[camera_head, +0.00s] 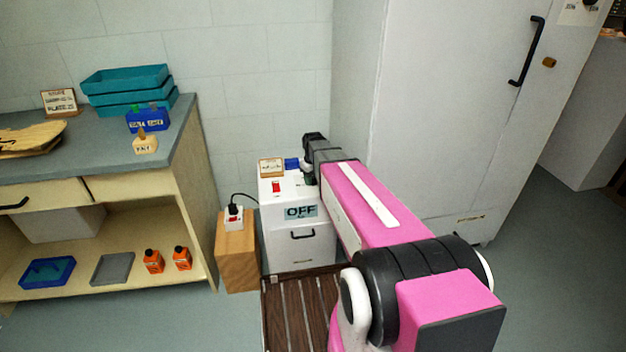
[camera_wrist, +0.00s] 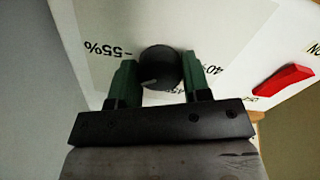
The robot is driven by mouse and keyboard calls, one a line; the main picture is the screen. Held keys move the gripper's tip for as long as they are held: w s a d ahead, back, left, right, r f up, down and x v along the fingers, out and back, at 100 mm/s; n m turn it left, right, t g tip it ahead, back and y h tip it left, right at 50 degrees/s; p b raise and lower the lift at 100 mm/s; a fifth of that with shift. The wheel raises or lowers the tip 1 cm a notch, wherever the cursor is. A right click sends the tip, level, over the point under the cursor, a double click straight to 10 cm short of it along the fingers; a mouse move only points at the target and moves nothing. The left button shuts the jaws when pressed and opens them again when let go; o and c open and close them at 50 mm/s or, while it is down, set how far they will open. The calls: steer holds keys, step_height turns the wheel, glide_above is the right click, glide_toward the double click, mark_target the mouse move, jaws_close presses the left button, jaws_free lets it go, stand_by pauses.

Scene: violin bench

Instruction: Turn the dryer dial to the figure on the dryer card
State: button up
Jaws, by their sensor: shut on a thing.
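The dryer (camera_head: 299,253) is a white box with an "OFF" panel (camera_head: 301,212) on its front. Its dial (camera_wrist: 159,66) is a dark round knob with a small pale mark. My gripper (camera_wrist: 160,74) has its green fingers shut on the dial, one on each side. In the wrist view the printed "55%" lies left of the knob and a partly covered "40%" lies right, both upside down. Other figures are hidden or cut off. The dryer card (camera_head: 270,166) stands at the back of the dryer top; its writing is too small to read.
A red switch (camera_wrist: 285,80) sits on the dryer top beside the dial. A wooden block (camera_head: 236,255) with a plug socket stands left of the dryer. A tall grey cabinet (camera_head: 430,110) rises close on the right. A bench (camera_head: 190,150) stands at the left.

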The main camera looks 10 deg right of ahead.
mark_target(313, 179)
steer(key=n, duration=0.4)
steer(key=shift+n, duration=0.3)
stand_by(0.3)
steer(key=o, duration=0.9)
steer(key=shift+r, duration=0.15)
step_height(313, 179, up, 11)
steer(key=shift+f, duration=0.2)
steer(key=s+f+m, duration=0.2)
steer(key=s+m, duration=0.1)
steer(key=s, duration=0.4)
steer(key=s+f+m, duration=0.3)
steer(key=s, duration=0.4)
steer(key=s+f+m, duration=0.3)
steer(key=s, duration=0.4)
steer(key=shift+s+f, duration=0.2)
steer(key=shift+f, duration=0.05)
